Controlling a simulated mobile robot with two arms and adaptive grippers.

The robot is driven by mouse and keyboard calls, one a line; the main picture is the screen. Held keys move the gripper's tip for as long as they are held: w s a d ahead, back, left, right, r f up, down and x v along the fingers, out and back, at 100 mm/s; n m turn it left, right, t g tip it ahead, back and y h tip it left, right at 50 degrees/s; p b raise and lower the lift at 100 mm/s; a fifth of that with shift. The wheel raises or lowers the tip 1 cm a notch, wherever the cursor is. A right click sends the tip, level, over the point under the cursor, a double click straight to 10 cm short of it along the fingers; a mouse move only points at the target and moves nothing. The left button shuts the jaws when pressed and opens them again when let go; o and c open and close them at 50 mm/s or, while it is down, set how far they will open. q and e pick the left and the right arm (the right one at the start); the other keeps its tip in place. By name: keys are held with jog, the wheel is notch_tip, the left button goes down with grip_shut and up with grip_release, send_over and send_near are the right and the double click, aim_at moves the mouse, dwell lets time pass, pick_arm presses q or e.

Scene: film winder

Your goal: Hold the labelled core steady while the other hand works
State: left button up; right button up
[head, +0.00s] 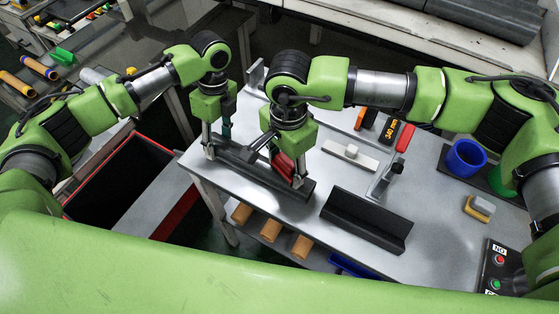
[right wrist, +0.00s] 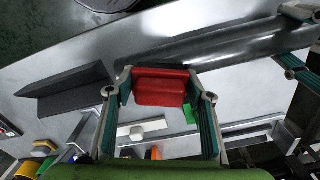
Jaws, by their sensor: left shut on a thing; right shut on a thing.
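A dark, shiny core (right wrist: 215,42) lies lengthwise under my grippers in the right wrist view. In the head view it appears as a long dark bar (head: 245,166) at the table's left side, and I cannot separate core from cradle there. My left gripper (head: 217,150) is shut at its far left end, and what lies between the fingers is mostly hidden. My right gripper (head: 288,178) is shut on a red block (right wrist: 160,86) just above or at the bar; contact is unclear. I can make out no label on the core.
An empty black cradle (head: 366,222) stands to the right. Behind it are a white strip (head: 350,155), a red-handled clamp (head: 404,139) and an orange 340 mm display (head: 391,130). A blue cup (head: 465,158) and button box (head: 498,265) are farther right. A red-edged bin (head: 165,222) is left.

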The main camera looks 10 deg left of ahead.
aim_at(270, 167)
jog(key=shift+s+d+f, duration=0.1)
jog(key=shift+s+d, duration=0.15)
jog(key=shift+d, duration=0.45)
jog(key=shift+s+d+f, duration=0.1)
jog(key=shift+s+d, duration=0.15)
jog(key=shift+d, duration=0.45)
jog(key=shift+w+a+r, duration=0.1)
jog(key=shift+w+a, duration=0.2)
jog(key=shift+a, duration=0.5)
jog(key=shift+w+a+r, duration=0.1)
jog(key=shift+w+a, duration=0.15)
jog(key=shift+a, duration=0.5)
jog(key=shift+w+a+f, duration=0.1)
jog(key=shift+w+a, duration=0.2)
jog(key=shift+a, duration=0.6)
jog(key=shift+w+a+f, duration=0.1)
jog(key=shift+w+a, duration=0.2)
jog(key=shift+a, duration=0.6)
jog(key=shift+r, duration=0.35)
jog(key=shift+r, duration=3)
